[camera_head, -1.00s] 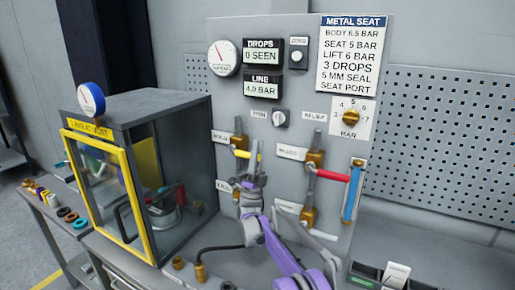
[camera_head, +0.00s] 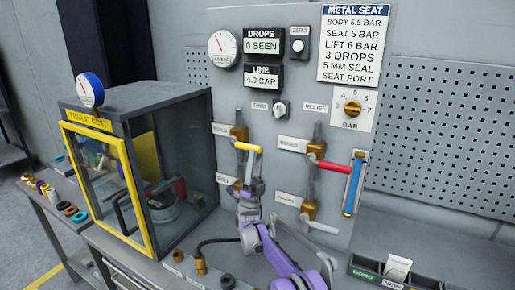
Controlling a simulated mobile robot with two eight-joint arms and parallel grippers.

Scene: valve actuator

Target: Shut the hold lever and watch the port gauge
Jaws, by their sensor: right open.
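The hold lever (camera_head: 247,147) has a yellow handle. It sits on a brass valve at the left of the grey panel, by the upper left label. Its handle points right, nearly level across the pipe. My right gripper (camera_head: 250,187), on a purple arm from below, is open just below the lever, over the lower left valve. It appears clear of the yellow handle. A round white gauge (camera_head: 224,48) is at the panel's top left, and a blue-rimmed gauge (camera_head: 91,89) stands on the cabinet. I cannot tell which is the port gauge. My left gripper is not in view.
A red lever (camera_head: 335,167) and a pale lever (camera_head: 320,226) are right of my gripper. A blue-filled tube (camera_head: 353,184) stands beyond them. The yellow-framed cabinet (camera_head: 128,180) stands at left. The line display (camera_head: 262,78) reads 4.0 bar; drops (camera_head: 262,45) reads 0 seen.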

